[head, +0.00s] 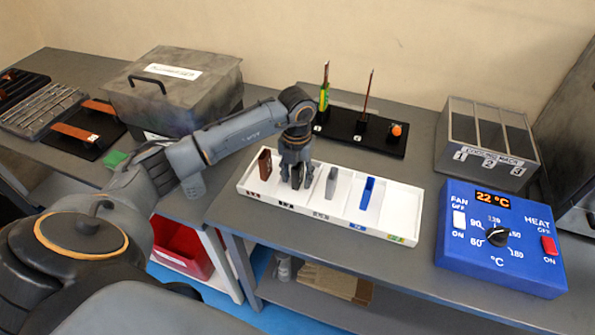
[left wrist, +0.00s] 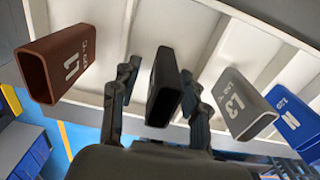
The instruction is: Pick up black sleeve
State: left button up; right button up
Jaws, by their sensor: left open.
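The black sleeve (left wrist: 163,88) stands upright between the two fingers of my left gripper in the left wrist view, with gaps on both sides. In the head view my left gripper (head: 293,178) points down over the white tray (head: 320,199), and its fingers largely hide the black sleeve. The gripper (left wrist: 158,105) is open around the sleeve. My right gripper is not in view.
In the tray, a brown sleeve (head: 265,163) stands to the left, and a grey sleeve (head: 331,182) and a blue sleeve (head: 367,193) to the right. A black stand (head: 345,145) with rods is behind. A blue heater control box (head: 500,238) stands at right.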

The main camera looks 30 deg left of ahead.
pick_arm(q)
jog(key=shift+c, duration=0.5)
jog(key=c, duration=0.8)
grip_shut()
jog(key=shift+r, duration=0.1)
